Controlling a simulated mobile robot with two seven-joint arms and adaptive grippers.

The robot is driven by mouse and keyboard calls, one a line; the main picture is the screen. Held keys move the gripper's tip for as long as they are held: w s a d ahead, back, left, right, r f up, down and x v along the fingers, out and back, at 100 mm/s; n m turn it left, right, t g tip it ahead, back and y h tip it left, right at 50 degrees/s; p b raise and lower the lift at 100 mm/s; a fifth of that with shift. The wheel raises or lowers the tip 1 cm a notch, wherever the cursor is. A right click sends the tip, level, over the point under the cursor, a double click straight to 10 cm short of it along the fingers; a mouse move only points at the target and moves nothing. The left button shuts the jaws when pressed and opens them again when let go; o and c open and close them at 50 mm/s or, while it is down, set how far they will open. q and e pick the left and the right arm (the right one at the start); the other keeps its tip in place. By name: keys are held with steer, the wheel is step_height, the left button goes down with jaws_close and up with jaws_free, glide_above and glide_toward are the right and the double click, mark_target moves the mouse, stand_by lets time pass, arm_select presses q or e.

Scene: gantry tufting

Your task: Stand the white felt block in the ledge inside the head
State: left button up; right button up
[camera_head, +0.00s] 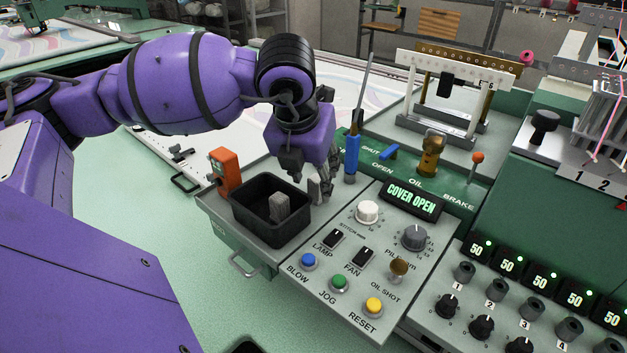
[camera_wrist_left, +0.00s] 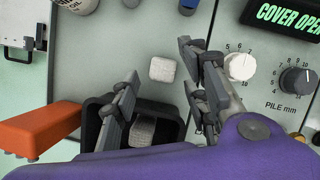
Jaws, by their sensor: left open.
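The white felt block (camera_wrist_left: 162,69) shows in the left wrist view on the grey panel beside a black bin, below or between my left fingertips; the exact height gap is unclear. My left gripper (camera_wrist_left: 160,62) is open, one finger on each side of the block in that view, and holds nothing. In the head view my left gripper (camera_head: 306,178) points down at the bin's far right corner, and the white block is hidden or too small to tell. The green machine head (camera_head: 573,95) with needle bars is at the right; no inner ledge can be made out. My right gripper is not in view.
The black bin (camera_head: 243,215) holds a grey block (camera_head: 279,207). An orange box (camera_head: 225,172) stands behind it. A blue-handled tool (camera_head: 352,158) stands upright right of my gripper. Knobs and buttons cover the panel near the "COVER OPEN" display (camera_head: 411,201).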

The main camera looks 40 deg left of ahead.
arm_select(q)
steer(key=v, duration=0.9)
steer(key=shift+s+r, duration=0.2)
steer(key=shift+r, duration=0.05)
steer(key=shift+d+f, duration=0.1)
